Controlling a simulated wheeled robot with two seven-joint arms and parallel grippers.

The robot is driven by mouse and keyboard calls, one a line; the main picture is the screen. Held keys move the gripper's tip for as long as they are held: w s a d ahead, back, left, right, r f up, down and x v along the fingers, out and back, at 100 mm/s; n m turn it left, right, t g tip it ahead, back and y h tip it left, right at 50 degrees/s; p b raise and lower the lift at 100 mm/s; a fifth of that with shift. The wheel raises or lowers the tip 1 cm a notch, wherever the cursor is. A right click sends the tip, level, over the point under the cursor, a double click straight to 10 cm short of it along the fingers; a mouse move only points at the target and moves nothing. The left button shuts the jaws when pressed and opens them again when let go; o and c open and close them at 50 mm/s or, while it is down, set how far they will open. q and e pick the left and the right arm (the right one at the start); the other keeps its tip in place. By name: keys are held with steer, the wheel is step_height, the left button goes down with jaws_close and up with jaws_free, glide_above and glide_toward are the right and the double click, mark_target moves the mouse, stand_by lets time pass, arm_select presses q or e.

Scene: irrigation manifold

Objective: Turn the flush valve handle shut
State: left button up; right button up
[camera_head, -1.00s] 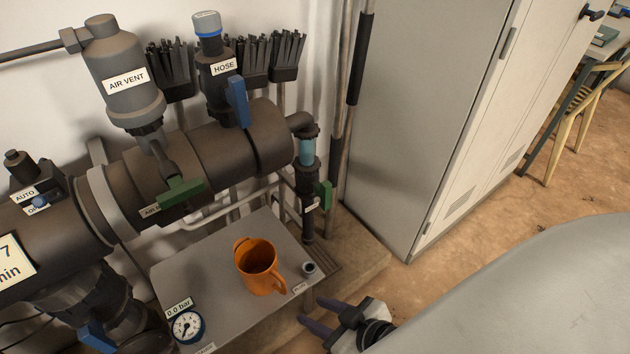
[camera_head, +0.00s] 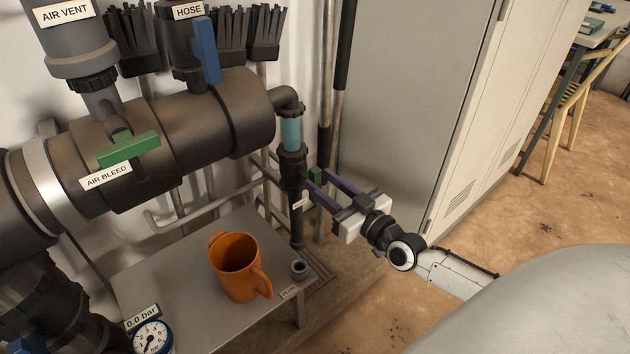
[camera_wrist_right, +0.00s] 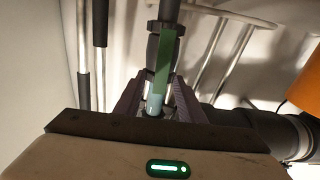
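The green flush valve handle (camera_head: 316,175) is on the vertical pipe (camera_head: 292,165) at the manifold's right end, below a clear blue-green section. My right gripper (camera_head: 317,180) reaches it from the right, fingers apart, with the handle at the fingertips. In the right wrist view the green handle (camera_wrist_right: 165,62) stands lengthwise between the two open fingers (camera_wrist_right: 158,98), with visible gaps at the sides. Contact cannot be told. Part of the handle is hidden behind the fingers in the head view. My left gripper is not in view.
An orange mug (camera_head: 238,267) and a pressure gauge (camera_head: 152,337) are on the grey bench (camera_head: 180,262). Another green handle (camera_head: 128,149) marked AIR BLEED and a blue HOSE handle (camera_head: 206,50) are on the manifold. A grey cabinet (camera_head: 410,90) stands behind my right gripper.

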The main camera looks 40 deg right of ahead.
mark_target(318, 180)
steer(key=shift+w+a, duration=0.1)
steer(key=shift+w, duration=1.5)
jaws_close()
